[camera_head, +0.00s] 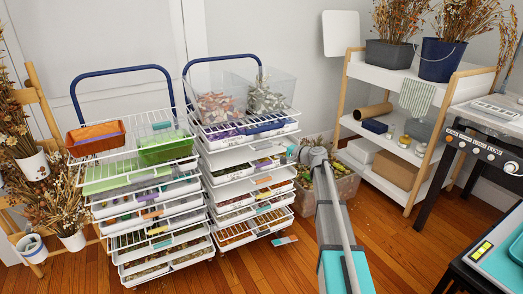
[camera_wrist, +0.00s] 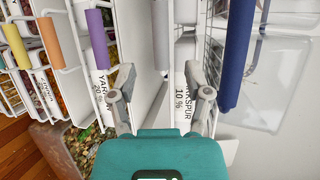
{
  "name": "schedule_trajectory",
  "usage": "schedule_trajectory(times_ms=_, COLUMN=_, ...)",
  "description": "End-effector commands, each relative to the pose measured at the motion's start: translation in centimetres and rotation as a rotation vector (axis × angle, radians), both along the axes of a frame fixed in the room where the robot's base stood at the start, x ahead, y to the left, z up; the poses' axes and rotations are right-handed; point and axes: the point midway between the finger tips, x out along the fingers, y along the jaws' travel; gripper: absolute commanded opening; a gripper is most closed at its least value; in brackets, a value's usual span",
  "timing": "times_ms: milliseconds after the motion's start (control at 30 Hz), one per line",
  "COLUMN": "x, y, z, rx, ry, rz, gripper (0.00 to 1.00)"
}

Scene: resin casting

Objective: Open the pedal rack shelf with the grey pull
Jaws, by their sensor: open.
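The pedal rack is the right-hand wire rack (camera_head: 205,165) in the head view, with stacked shelves and coloured pulls. In the wrist view, turned sideways, a light grey pull (camera_wrist: 160,35) lies between the purple and blue pulls. A label reading "…KSPUR 10 %" (camera_wrist: 183,105) is beside it. My gripper (camera_wrist: 165,85) is open, its fingers spread to either side of the grey pull's line; I cannot tell if they touch anything.
A blue pull (camera_wrist: 235,55) and a purple pull (camera_wrist: 97,40) flank the grey one closely. A similar left rack (camera_head: 130,220) stands beside it. A clear bin of plants (camera_head: 345,185) sits on the floor behind my arm. Wooden floor (camera_head: 255,268) is open in front.

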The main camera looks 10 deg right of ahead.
Motion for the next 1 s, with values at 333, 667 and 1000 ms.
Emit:
schedule_trajectory(times_ms=333, x=4.1, y=3.3, z=-1.1, rx=0.000, ry=0.000, rz=0.001, gripper=0.64)
schedule_trajectory(times_ms=667, x=5.6, y=4.8, z=-1.4, rx=0.001, ry=0.001, rz=-0.001, gripper=0.64)
schedule_trajectory(times_ms=1000, x=5.6, y=4.8, z=-1.4, rx=0.001, ry=0.001, rz=-0.001, gripper=0.60)
